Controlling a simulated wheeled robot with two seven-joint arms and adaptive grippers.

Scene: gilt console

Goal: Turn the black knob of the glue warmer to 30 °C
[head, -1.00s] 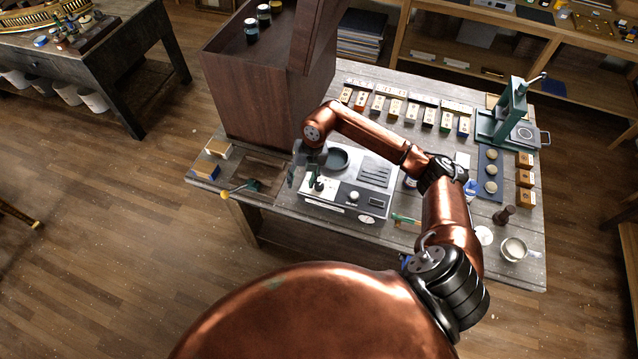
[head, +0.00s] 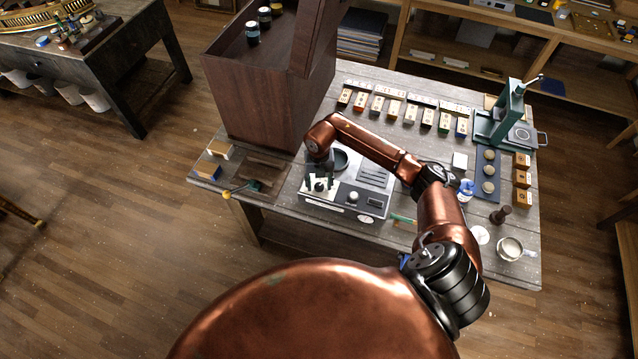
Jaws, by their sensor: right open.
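The glue warmer (head: 345,209) is a pale box on the bench with a round dark well (head: 341,160) at its back and a ribbed panel at its back right. Its black knob (head: 319,187) sits on a white dial at the left of the front face. The dial's marks and the knob's pointer are too small to read. My right gripper (head: 319,183) is open and points down over the knob, one dark finger at each side of it. I cannot tell whether the fingers touch it. My left gripper is not in view.
A white knob (head: 353,197) and a dark display (head: 375,202) sit right of the black knob. A tall brown cabinet (head: 262,100) stands close behind at the left. A screwdriver (head: 235,190), small boxes, a green press (head: 508,118) and a cup (head: 510,248) are on the bench.

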